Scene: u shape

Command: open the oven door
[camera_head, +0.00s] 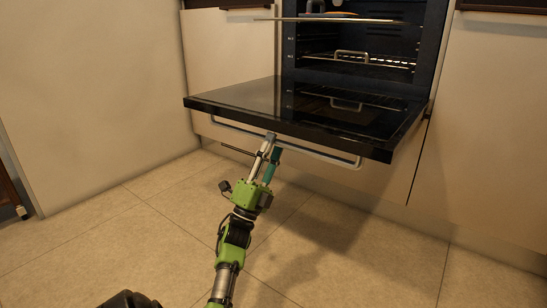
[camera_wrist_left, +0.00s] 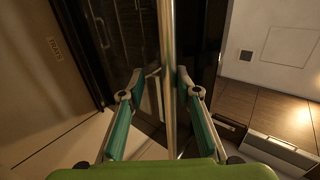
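The oven door (camera_head: 250,97) is swung down and lies about flat in front of the oven cavity (camera_head: 350,50). Its metal bar handle (camera_head: 320,154) hangs under the front edge. My left gripper (camera_head: 271,138), with a green body, reaches up to the handle from below. In the left wrist view the handle bar (camera_wrist_left: 167,40) runs between the two fingers of the gripper (camera_wrist_left: 160,74). The fingers stand apart, with a gap beside the bar on the left, so the bar is not clamped. My right gripper is not in view.
Wire racks (camera_head: 360,61) sit inside the oven, and a flat shelf or tray (camera_head: 330,19) sticks out above. Pale cabinet fronts (camera_head: 490,120) flank the oven. A plain wall (camera_head: 90,90) is at left. The tiled floor (camera_head: 340,240) in front is clear.

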